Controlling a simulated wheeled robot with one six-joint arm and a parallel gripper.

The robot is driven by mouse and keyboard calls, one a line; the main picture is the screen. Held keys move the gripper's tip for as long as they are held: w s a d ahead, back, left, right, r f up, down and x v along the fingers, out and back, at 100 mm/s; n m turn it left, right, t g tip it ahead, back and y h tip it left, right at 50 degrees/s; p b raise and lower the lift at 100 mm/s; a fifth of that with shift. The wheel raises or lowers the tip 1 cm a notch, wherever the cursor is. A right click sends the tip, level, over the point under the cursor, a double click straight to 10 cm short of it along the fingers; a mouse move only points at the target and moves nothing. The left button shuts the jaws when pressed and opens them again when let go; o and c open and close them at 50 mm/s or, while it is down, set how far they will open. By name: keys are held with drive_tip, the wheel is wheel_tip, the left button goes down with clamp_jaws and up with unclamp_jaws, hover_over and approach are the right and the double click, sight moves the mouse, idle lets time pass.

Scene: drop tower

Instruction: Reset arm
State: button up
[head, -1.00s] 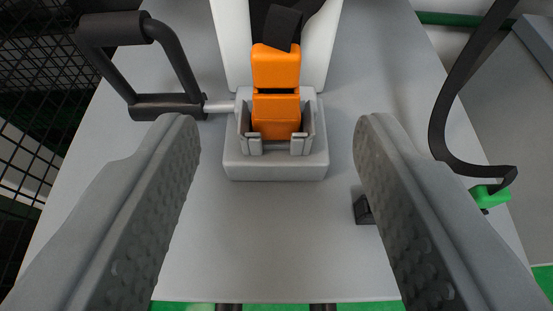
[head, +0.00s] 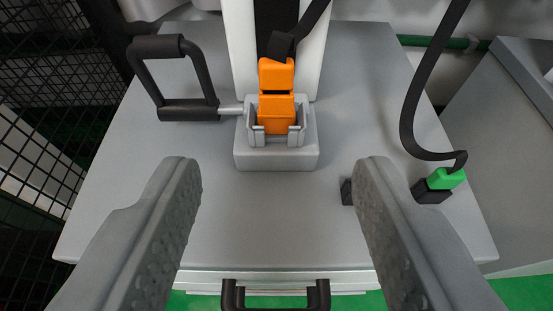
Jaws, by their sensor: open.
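My gripper (head: 277,170) is open and empty, with one grey finger low on each side of the view. Between and beyond the fingertips, an orange block-shaped part (head: 276,113) sits in a grey holder (head: 276,158) on the grey surface. A black strap runs up from the orange part along a white column (head: 241,45). The fingers appear apart from the holder and the orange part.
A black looped handle (head: 190,109) joins the holder's left side by a metal rod. At right, a green connector (head: 446,178) on a black cable sits in a black block. A small black block (head: 346,191) is beside the right finger. A black handle (head: 276,300) is at the front edge. Black mesh (head: 50,110) stands left.

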drive_tip(key=s+r+t, duration=0.3)
drive_tip(key=s+r, duration=1.8)
drive_tip(key=s, duration=0.2)
drive_tip(key=shift+s+r+t, duration=0.2)
drive_tip(key=shift+t, duration=0.2)
